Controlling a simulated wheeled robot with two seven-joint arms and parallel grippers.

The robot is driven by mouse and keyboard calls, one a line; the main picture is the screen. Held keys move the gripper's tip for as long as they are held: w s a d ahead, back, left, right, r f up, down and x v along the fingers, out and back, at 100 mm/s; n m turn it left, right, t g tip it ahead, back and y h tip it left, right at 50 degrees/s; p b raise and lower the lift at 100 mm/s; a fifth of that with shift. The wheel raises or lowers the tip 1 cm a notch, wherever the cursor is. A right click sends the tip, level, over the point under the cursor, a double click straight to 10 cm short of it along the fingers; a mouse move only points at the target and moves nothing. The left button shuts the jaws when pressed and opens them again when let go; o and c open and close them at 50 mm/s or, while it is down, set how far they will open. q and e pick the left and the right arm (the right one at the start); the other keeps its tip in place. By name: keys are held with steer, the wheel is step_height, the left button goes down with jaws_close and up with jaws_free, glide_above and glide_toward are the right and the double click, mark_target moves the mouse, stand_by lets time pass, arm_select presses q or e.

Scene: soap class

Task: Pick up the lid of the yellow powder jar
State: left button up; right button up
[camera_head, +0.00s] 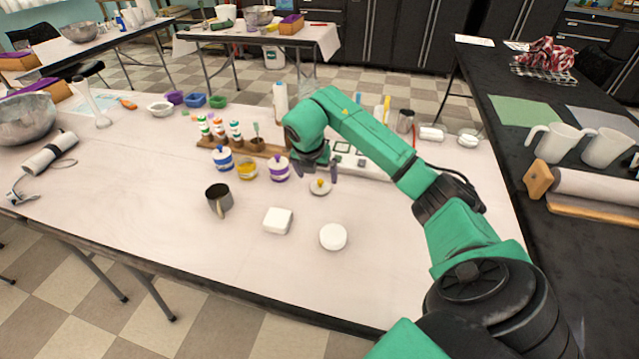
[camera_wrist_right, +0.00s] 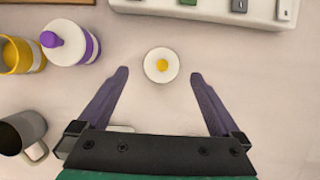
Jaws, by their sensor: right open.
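The lid of the yellow powder jar, a white disc with a yellow knob (camera_head: 319,187), lies flat on the table. In the right wrist view the lid (camera_wrist_right: 161,65) shows between and just ahead of the fingertips. My right gripper (camera_head: 316,171) is open and empty above the lid; its spread fingers (camera_wrist_right: 160,76) do not touch it. The yellow powder jar (camera_head: 247,170) stands lidless to the left; it also shows in the wrist view (camera_wrist_right: 12,56). My left gripper is not in view.
A purple-banded jar (camera_head: 279,170) and a blue-banded jar (camera_head: 222,158) stand beside the yellow one. A dark mug (camera_head: 217,200), a white block (camera_head: 278,220) and a white round piece (camera_head: 333,237) are nearer. A white tray (camera_wrist_right: 210,9) lies beyond the lid. The table's front left is clear.

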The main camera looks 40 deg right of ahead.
mark_target(319, 183)
steer(key=x, duration=0.4)
steer(key=shift+s+f, duration=0.1)
steer(key=shift+s, duration=0.15)
steer(key=shift+w+d+f, duration=0.1)
steer(key=shift+d+f, duration=0.05)
steer(key=shift+f, duration=0.05)
steer(key=shift+c, duration=0.9)
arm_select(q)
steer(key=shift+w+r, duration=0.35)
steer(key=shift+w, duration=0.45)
arm_select(e)
steer(key=c, duration=1.1)
steer(key=shift+r, duration=0.1)
steer(key=shift+c, duration=0.2)
